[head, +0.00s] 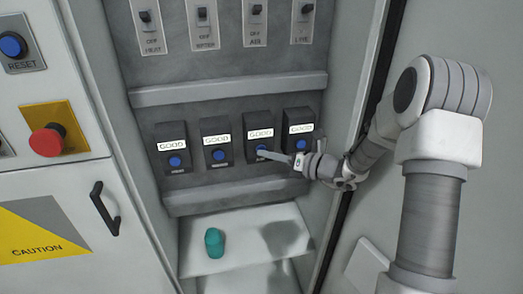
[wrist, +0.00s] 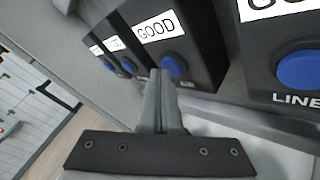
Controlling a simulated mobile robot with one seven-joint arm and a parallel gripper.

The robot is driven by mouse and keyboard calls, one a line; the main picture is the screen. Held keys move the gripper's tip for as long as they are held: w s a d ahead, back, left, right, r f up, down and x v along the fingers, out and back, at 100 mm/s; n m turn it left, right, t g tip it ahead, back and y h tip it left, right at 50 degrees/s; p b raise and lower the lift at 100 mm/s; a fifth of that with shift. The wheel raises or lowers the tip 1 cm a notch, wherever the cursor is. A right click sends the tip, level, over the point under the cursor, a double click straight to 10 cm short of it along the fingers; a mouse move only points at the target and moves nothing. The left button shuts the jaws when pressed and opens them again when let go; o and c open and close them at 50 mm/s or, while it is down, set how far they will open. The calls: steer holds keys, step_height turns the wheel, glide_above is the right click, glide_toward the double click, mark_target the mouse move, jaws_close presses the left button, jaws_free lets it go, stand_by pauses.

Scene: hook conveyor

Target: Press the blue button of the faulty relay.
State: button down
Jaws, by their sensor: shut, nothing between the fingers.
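A row of several dark relays sits on the cabinet's middle shelf, each with a white sign and a round blue button. In the head view the signs all read GOOD. My gripper (head: 264,153) reaches in from the right, fingers shut and empty. Its tips are at the blue button (wrist: 172,66) of the third relay from the left (head: 260,136). I cannot tell if they touch it. The rightmost relay (head: 299,128) is beside my gripper; in the wrist view its button (wrist: 299,70) is above the label LINE, its sign cut off.
Switches (head: 202,22) line the panel above the relays. At left are a red button (head: 47,140), a RESET button (head: 13,44) and a black handle (head: 104,208). The cabinet's side walls bound the space.

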steer(key=shift+s+d, duration=0.15)
steer(key=shift+s, duration=0.45)
steer(key=s, duration=0.2)
steer(key=s+d, duration=0.1)
steer(key=s, duration=0.2)
stand_by(0.6)
